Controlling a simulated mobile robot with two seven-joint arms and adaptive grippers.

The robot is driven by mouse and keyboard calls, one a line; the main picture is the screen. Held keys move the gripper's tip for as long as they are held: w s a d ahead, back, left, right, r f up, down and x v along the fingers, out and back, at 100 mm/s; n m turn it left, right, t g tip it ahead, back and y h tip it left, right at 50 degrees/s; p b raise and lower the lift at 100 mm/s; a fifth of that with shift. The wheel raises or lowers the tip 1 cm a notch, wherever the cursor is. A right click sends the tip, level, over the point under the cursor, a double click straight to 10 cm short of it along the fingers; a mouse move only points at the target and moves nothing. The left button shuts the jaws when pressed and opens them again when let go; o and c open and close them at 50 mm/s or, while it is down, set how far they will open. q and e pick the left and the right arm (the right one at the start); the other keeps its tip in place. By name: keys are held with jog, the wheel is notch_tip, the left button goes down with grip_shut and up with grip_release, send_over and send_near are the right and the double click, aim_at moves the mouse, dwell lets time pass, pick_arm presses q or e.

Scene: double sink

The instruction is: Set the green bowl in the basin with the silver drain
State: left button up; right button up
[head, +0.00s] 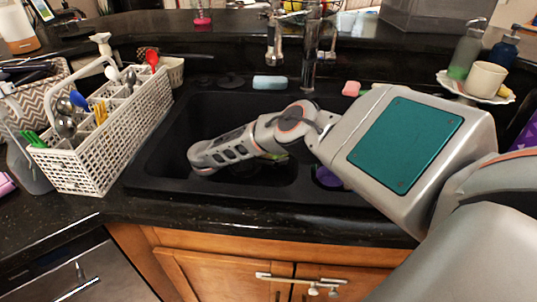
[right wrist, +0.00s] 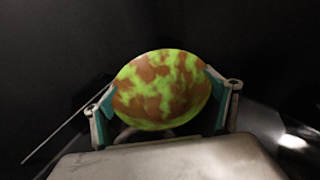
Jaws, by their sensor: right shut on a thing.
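The green bowl (right wrist: 162,88), mottled with brown patches, is held between the two fingers of my right gripper (right wrist: 163,98) in the right wrist view. Both fingertips touch its sides, and its open inside faces the camera. In the head view my right arm reaches over the black double sink (head: 170,150) into its left basin. A small green edge of the bowl (head: 274,157) shows beneath the arm there; the rest is hidden. I cannot make out a silver drain in the head view. My left gripper is not in view.
A white utensil basket (head: 110,150) stands left of the sink. A purple item (head: 327,177) shows in the right basin, partly hidden by my arm. A plate with a cup (head: 486,80) stands at right.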

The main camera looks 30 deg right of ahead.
jog(key=shift+f, duration=0.5)
jog(key=shift+r, duration=0.15)
jog(key=shift+c, duration=0.5)
jog(key=o, duration=1.2)
jog(key=shift+c, duration=0.2)
